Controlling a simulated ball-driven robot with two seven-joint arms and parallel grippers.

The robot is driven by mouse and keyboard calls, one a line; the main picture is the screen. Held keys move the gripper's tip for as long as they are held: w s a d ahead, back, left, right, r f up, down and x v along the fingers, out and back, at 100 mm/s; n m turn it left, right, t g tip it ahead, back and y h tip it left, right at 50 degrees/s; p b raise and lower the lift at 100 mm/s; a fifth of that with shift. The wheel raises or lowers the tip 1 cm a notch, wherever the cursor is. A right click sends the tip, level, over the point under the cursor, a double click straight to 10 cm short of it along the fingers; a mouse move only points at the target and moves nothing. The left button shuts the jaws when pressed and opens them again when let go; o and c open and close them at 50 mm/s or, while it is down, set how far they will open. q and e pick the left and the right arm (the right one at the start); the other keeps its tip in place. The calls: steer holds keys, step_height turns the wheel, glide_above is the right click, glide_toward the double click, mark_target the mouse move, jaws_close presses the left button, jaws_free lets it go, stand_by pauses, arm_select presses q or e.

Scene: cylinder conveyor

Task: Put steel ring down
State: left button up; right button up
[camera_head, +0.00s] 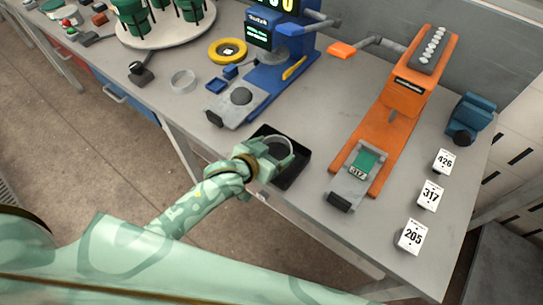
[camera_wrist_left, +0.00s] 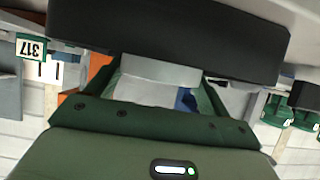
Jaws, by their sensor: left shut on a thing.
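My left gripper (camera_head: 268,158) reaches in from the lower left and is shut on a steel ring (camera_head: 289,143). The ring is over a black square tray (camera_head: 293,178) at the front edge of the grey table; whether it touches the tray floor I cannot tell. The fingers partly hide ring and tray. In the left wrist view a pale grey band (camera_wrist_left: 160,72), probably the ring, shows between the green jaws. My right gripper is not in view.
Another pale ring (camera_head: 182,80) lies at the left, near a yellow roll (camera_head: 228,50). A blue stand (camera_head: 268,78) is behind the tray, an orange press (camera_head: 396,120) to its right. Number cards (camera_head: 429,196) stand at the right. Bare table lies between the stand and the press.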

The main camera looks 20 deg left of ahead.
arm_select(q)
step_height(320, 180, down, 3)
steer(key=shift+a+r+b, duration=0.1)
steer(key=shift+r+b, duration=0.05)
steer(key=shift+b, duration=0.2)
steer(key=shift+r, duration=0.15)
steer(key=o, duration=1)
steer(key=shift+s, duration=0.15)
steer(key=p+v, duration=0.3)
steer(key=v, duration=0.9)
